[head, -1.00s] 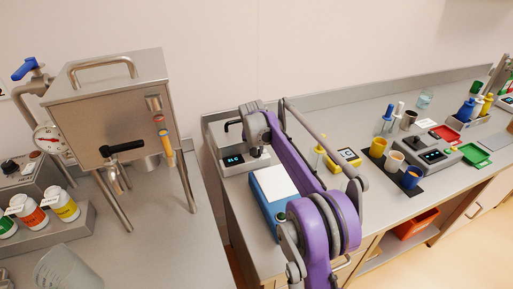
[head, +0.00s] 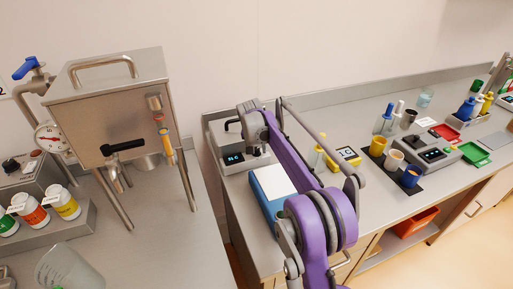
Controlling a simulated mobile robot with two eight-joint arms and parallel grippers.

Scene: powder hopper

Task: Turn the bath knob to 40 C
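The bath looks to be the grey unit (head: 236,166) at the near left corner of the right-hand bench, in the head view. It has a small dark lit display (head: 233,159) whose figures are too small to read surely, and a black handle-like part at its back left. My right gripper (head: 256,143) is over the unit's right side, at the end of my purple arm. Its fingertips and the knob are hidden or too small to make out, so I cannot tell if they touch. My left gripper is not in view.
A blue box with a white top (head: 271,182) stands close in front of the bath. A yellow device with a display (head: 346,156) is to the right. A steel hopper (head: 112,110) stands on the left bench, with several bottles and a clear beaker (head: 68,269) below it.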

